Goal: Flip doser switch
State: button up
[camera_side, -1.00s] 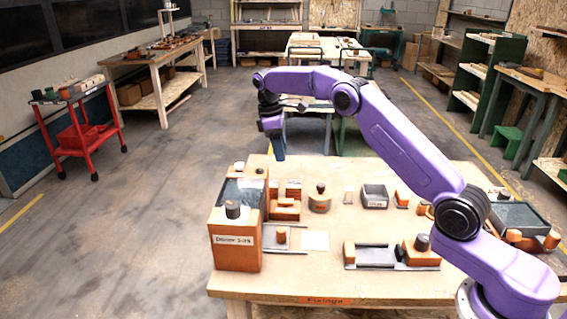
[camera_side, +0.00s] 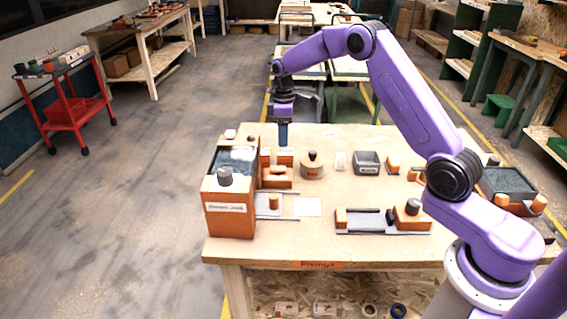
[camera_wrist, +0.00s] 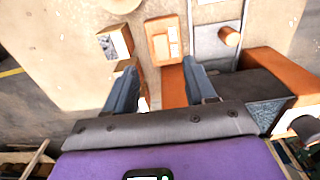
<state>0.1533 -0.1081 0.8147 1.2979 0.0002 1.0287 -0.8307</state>
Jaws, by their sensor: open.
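The doser (camera_side: 230,213) is an orange box with a white label, a dark glassy top and a grey knob (camera_side: 225,176), at the left front of the table. Its dark top (camera_wrist: 255,88) shows at the right in the wrist view. I cannot tell for sure which part is the switch. My gripper (camera_side: 283,140) points down above the back left of the table, above the orange unit. In the wrist view my gripper (camera_wrist: 162,88) is open, with nothing clearly held between its fingers.
A small rail with an orange peg (camera_side: 274,202) lies right of the doser. A small white-topped block (camera_wrist: 115,42) is left of the orange unit.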

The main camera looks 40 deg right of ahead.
aim_at(284, 168)
notch_tip(284, 168, down, 11)
jog(key=shift+f, duration=0.1)
dwell(0.3)
